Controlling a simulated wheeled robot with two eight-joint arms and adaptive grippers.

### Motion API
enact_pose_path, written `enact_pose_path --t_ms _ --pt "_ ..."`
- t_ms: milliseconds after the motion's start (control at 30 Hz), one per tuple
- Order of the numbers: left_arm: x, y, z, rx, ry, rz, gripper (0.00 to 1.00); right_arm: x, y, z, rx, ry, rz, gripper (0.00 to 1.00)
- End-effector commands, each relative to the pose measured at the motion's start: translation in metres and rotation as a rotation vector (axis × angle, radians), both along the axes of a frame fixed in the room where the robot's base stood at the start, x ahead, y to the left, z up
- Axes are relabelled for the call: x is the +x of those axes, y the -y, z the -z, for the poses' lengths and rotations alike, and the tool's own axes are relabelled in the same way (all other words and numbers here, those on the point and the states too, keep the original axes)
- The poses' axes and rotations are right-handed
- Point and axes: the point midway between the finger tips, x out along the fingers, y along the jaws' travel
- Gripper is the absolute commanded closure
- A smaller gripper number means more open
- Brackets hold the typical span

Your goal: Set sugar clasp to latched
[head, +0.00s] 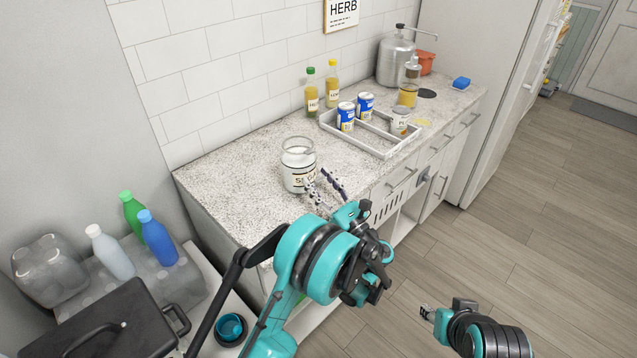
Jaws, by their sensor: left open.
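The sugar jar (297,158) is clear glass with white contents and a label partly reading "SUGAR". It stands upright on the speckled counter near its front edge. Its clasp is too small to make out, so I cannot tell its position.
A white divided tray (378,149) with several cans stands right of the jar. The counter (235,165) left of the jar is clear.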

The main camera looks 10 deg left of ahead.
Motion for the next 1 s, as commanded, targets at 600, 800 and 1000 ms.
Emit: enact_pose_path --t_ms 600,800,1000 --pt "0.002 -0.002 -0.001 -0.001 0.0 0.0 1.0 0.0 0.0 0.0 0.0 0.0 0.0 0.6" --pt "0.001 -0.001 -0.003 -0.021 -0.016 0.0 1.0 0.0 0.0 -0.004 0.0 0.0 0.0 0.6" --pt "0.0 0.001 -0.009 -0.09 -0.071 0.002 1.0 0.0 0.0 -0.019 0.0 0.0 0.0 0.6"
